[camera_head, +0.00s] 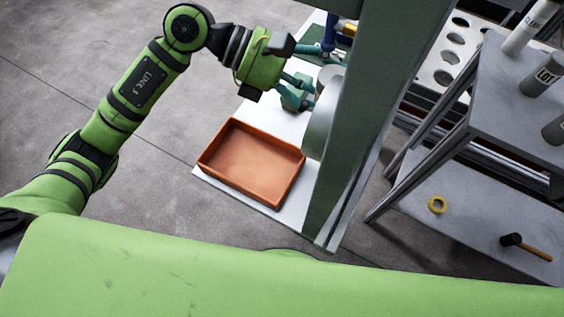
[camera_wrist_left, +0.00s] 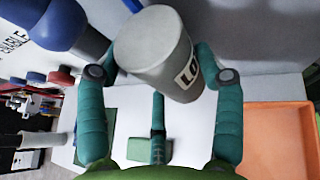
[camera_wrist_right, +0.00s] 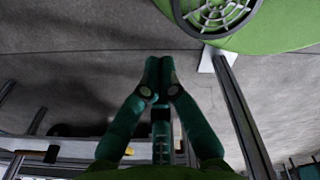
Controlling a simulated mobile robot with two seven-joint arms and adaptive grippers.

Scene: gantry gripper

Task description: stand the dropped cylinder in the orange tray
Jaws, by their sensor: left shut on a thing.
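The grey cylinder (camera_wrist_left: 155,50) with a dark-lettered label sits between the two teal fingers of my left gripper (camera_head: 308,80) in the left wrist view. My left gripper is shut on it, above the white surface. The orange tray (camera_head: 250,160) is empty in the head view, below and left of my left gripper. Part of the tray also shows at the right edge of the left wrist view (camera_wrist_left: 278,140). The gantry post hides part of the grip area in the head view. My right gripper (camera_wrist_right: 158,68) shows its fingertips together with nothing between them, away from the tray.
A thick grey-green gantry post (camera_head: 375,110) stands right beside the tray and my left gripper. A grey shelf unit (camera_head: 480,195) at the right holds labelled cylinders, a yellow tape roll (camera_head: 437,205) and a hammer (camera_head: 525,247). Open floor lies left of the tray.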

